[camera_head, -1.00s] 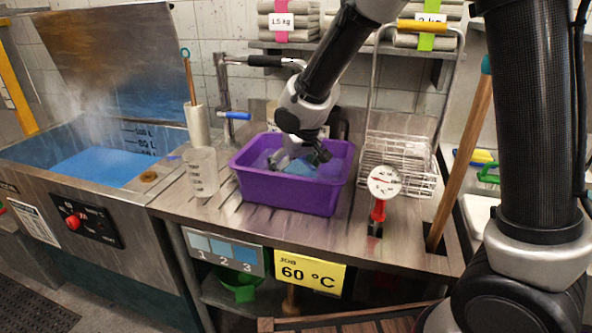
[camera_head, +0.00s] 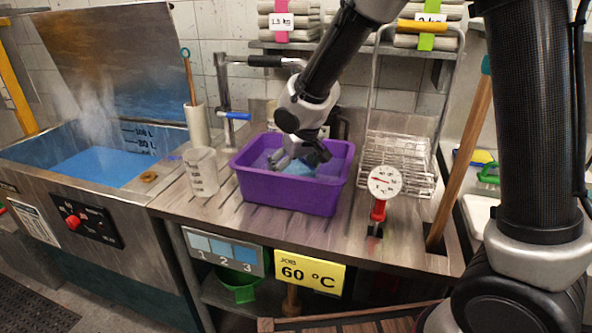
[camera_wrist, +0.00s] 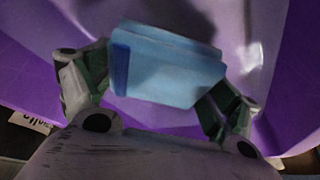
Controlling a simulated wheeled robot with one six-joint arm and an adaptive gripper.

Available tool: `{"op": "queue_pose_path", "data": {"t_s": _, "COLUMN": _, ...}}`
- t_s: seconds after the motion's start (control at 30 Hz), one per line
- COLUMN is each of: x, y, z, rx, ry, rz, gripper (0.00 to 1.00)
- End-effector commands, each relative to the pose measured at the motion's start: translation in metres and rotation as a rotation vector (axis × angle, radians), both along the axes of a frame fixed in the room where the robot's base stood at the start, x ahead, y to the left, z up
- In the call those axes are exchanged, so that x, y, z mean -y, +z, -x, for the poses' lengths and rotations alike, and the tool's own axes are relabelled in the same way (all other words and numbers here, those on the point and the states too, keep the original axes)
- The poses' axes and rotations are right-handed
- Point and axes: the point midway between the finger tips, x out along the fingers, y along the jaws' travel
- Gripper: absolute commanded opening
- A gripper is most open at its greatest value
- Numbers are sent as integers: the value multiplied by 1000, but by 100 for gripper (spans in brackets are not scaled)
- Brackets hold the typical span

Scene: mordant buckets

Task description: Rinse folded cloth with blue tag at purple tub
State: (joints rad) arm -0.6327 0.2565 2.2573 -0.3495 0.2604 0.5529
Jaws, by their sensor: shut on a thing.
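The purple tub (camera_head: 290,190) stands on the steel counter in the middle of the head view. Its inside fills most of the wrist view (camera_wrist: 280,60). My gripper (camera_head: 300,158) reaches down into the tub from above. In the wrist view, my gripper (camera_wrist: 160,88) is shut on a blue folded cloth (camera_wrist: 165,65), with one finger at each side. The cloth shows only as a small blue patch (camera_head: 302,168) in the head view. The tub's bottom is partly hidden by the cloth.
A blue vat (camera_head: 90,165) steams at the left. A clear measuring jug (camera_head: 202,172) stands left of the tub. A dial thermometer (camera_head: 384,183) and a wire basket (camera_head: 400,160) are at the right. A wooden pole (camera_head: 462,160) leans beyond. Folded bundles (camera_head: 290,28) lie on the shelf.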

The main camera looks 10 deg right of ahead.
Motion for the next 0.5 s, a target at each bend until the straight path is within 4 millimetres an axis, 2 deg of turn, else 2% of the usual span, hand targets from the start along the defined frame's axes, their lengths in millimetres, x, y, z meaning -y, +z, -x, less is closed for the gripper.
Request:
{"op": "queue_pose_path", "data": {"t_s": 0.17, "x": 0, "y": 0, "z": -1, "rx": 1, "ry": 0, "rz": 0, "gripper": 58}}
{"op": "queue_pose_path", "data": {"t_s": 0.5, "x": 5, "y": 1, "z": 13, "rx": 2, "ry": 1, "rz": -1, "gripper": 58}}
